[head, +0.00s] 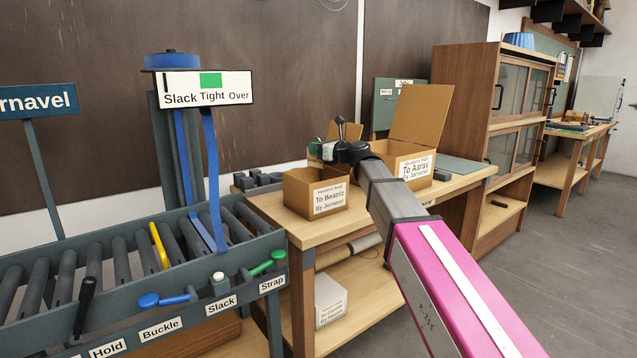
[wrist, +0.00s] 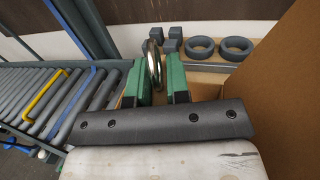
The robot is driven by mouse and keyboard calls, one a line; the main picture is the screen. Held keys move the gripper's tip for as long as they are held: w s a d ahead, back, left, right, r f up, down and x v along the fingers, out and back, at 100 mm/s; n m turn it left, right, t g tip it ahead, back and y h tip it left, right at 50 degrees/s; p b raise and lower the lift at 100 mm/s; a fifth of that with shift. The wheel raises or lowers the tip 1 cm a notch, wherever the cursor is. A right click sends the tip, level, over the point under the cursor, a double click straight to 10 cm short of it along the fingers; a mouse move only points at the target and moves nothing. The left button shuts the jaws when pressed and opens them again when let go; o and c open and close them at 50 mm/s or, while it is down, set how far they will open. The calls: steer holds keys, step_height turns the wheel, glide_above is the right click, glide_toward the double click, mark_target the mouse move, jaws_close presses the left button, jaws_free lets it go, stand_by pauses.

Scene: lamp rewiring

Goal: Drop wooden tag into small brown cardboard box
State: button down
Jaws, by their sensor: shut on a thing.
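The small brown cardboard box (head: 296,193), labelled "To Beatriz", stands open on the wooden bench in the head view. My gripper (head: 315,152) is above it, its green fingers partly hidden by my arm. In the wrist view, my gripper (wrist: 162,87) is shut on a shiny metal ring (wrist: 154,64) that stands up between the green fingers. I cannot make out a wooden tag in either view; whether one hangs from the ring is hidden.
A larger open box (head: 391,160) labelled "To Aaray" stands right of the small box. A roller conveyor (head: 120,262) with levers lies to the left. Dark rings (wrist: 202,48) and small blocks (wrist: 169,47) lie at the bench's back. A cabinet (head: 466,120) stands right.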

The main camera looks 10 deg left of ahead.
mark_target(308, 156)
steer(key=shift+f, duration=2.2)
steer(key=c, duration=1)
jaws_free()
steer(key=shift+r, duration=0.15)
steer(key=shift+r, duration=0.3)
steer(key=r, duration=0.3)
steer(key=shift+s+r, duration=0.2)
steer(key=shift+r, duration=0.1)
steer(key=s+a+r, duration=0.1)
steer(key=s+r, duration=0.1)
steer(key=s, duration=0.1)
steer(key=s+a+r, duration=0.2)
steer(key=s, duration=0.1)
steer(key=s+a+r, duration=0.2)
steer(key=s, duration=0.2)
steer(key=shift+a+r, duration=0.2)
steer(key=shift+r, duration=0.05)
